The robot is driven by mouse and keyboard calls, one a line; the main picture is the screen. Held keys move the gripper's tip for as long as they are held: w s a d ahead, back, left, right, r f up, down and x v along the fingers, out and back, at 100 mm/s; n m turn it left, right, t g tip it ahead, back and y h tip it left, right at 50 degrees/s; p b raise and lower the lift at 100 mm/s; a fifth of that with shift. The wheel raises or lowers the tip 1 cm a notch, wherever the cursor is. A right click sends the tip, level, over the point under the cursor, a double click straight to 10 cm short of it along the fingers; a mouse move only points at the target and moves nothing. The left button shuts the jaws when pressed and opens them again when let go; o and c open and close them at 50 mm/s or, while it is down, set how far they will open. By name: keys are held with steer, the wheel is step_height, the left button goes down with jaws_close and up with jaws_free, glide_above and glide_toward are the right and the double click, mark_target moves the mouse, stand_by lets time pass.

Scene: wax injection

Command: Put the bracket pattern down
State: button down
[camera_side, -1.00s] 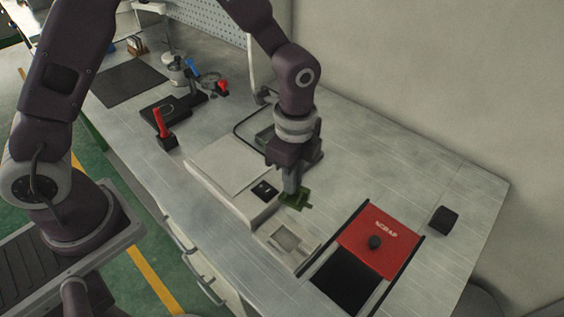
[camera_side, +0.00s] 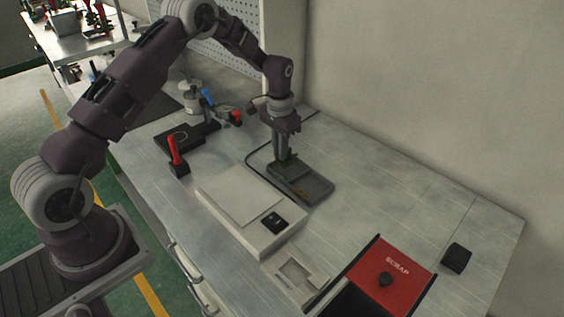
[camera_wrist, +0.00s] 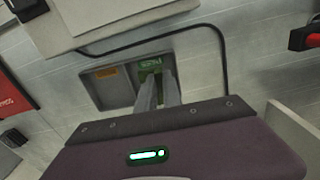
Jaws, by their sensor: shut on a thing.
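The bracket pattern (camera_side: 291,157) is small and green, at the tips of my gripper (camera_side: 284,158). It also shows in the wrist view (camera_wrist: 149,66), partly hidden by the fingers. My gripper (camera_wrist: 160,92) is shut on it and points down over the back part of a shallow grey tray (camera_side: 318,187). The tray shows in the wrist view too (camera_wrist: 103,92), with an orange label on its left. The pattern looks very low over the tray; I cannot tell whether it touches the tray floor.
A white scale (camera_side: 241,197) stands in front of the tray. A pale fixture with a square recess (camera_side: 296,276) and a red scrap bin lid (camera_side: 392,272) are at front right. A red-handled tool (camera_side: 176,158) stands at left.

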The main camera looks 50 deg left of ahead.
steer(key=shift+f, duration=1.9)
steer(key=shift+f, duration=0.1)
steer(key=c, duration=1.8)
jaws_free()
step_height(320, 180, up, 12)
steer(key=shift+d+r, duration=0.1)
steer(key=shift+r, duration=0.1)
